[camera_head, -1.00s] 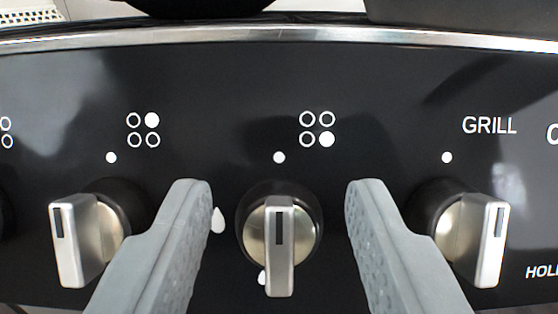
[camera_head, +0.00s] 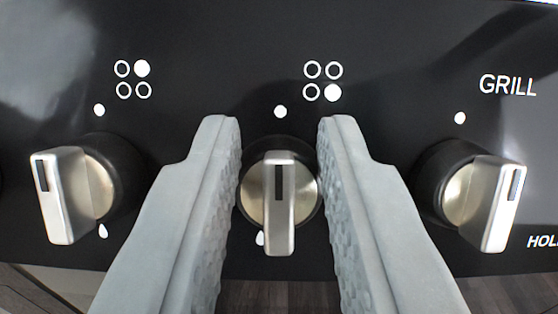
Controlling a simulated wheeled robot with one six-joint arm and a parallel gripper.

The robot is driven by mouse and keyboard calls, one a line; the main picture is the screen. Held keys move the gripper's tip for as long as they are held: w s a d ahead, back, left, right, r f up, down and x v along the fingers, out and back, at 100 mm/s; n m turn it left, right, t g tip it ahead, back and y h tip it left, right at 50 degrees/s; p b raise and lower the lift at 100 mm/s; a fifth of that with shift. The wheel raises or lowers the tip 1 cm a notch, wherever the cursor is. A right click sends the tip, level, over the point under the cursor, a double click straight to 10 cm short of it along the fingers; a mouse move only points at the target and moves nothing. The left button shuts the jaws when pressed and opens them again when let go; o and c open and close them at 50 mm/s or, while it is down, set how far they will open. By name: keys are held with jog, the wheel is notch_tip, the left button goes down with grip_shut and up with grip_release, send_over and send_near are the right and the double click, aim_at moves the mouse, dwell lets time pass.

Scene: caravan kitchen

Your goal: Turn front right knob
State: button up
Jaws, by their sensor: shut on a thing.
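The front right knob (camera_head: 280,205) is the silver knob in the middle of the view, under the four-ring symbol (camera_head: 322,82) whose lower right ring is filled. Its raised grip stands upright, with the dark mark at the top under the white dot. My gripper (camera_head: 279,135) has one finger on each side of this knob. The fingers are shut on the knob's round body, and their tips reach past it on the panel. The finger pads hide the knob's left and right edges.
Another silver knob (camera_head: 75,195) stands to the left and the grill knob (camera_head: 482,200) to the right, both close to my fingers' outer sides. Wooden floor (camera_head: 280,298) shows below the panel.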

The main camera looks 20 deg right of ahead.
jog(key=shift+f, duration=0.15)
jog(key=n+y, duration=0.1)
jog(key=n, duration=0.2)
jog(key=n+y, duration=0.2)
jog(key=n, duration=0.1)
jog(key=shift+a+f, duration=0.1)
jog(key=n+y, duration=0.1)
jog(key=n, duration=0.2)
jog(key=n+y, duration=0.1)
jog(key=n, duration=0.2)
jog(key=shift+a+f+g, duration=0.1)
jog(key=shift+a+g, duration=0.05)
jog(key=shift+g, duration=0.25)
jog(key=n+y, duration=0.1)
jog(key=n, duration=0.1)
jog(key=n+g, duration=0.1)
jog(key=n, duration=0.1)
jog(key=shift+s+a+f+n+y, duration=0.1)
jog(key=shift+f+n+y, duration=0.1)
jog(key=shift+n+y, duration=0.2)
jog(key=shift+f+n+g+y, duration=0.1)
jog(key=shift+n+g+y, duration=0.2)
jog(key=shift+n+g, duration=1.1)
jog(key=shift+n+t, duration=0.3)
jog(key=shift+n, duration=0.3)
